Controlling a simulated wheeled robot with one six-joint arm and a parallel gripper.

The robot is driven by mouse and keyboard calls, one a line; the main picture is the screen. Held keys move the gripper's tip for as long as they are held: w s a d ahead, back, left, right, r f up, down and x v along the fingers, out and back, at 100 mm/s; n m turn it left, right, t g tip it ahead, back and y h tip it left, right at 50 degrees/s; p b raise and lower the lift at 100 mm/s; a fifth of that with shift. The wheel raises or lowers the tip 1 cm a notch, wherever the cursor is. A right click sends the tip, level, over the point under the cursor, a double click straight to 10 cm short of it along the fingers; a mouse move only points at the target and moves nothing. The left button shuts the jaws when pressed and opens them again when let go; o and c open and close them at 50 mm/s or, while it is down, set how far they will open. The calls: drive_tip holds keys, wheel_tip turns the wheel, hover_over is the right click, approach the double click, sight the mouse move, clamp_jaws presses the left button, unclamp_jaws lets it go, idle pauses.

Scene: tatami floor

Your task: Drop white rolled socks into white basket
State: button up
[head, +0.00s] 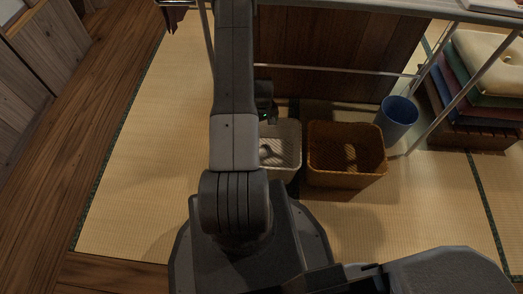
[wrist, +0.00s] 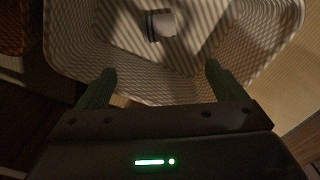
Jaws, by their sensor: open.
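The white basket (head: 284,173) stands on the tatami, partly hidden behind my arm in the head view. Its lattice walls (wrist: 82,45) fill the upper part of the wrist view. A small pale roll with a dark band (wrist: 162,25), which looks like the white rolled socks, lies on the basket's floor. My gripper (wrist: 160,69) is open and empty, its two green fingers wide apart over the near edge of the basket. The roll lies beyond the fingertips, apart from them. In the head view my gripper (head: 265,103) is mostly hidden behind my arm.
A brown basket (head: 347,179) stands just right of the white one, with a blue bin (head: 397,118) behind it. Stacked cushions (head: 484,80) are at the far right. A metal-legged table (head: 350,69) stands over the back. Tatami at left is clear.

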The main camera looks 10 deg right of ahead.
wheel_tip(320, 180, up, 6)
drive_tip(key=shift+f+p, duration=0.1)
drive_tip(key=shift+p, duration=0.45)
wheel_tip(320, 180, down, 14)
drive_tip(key=b, duration=0.4)
drive_tip(key=shift+r+p, duration=0.85)
drive_tip(key=shift+r, duration=1.2)
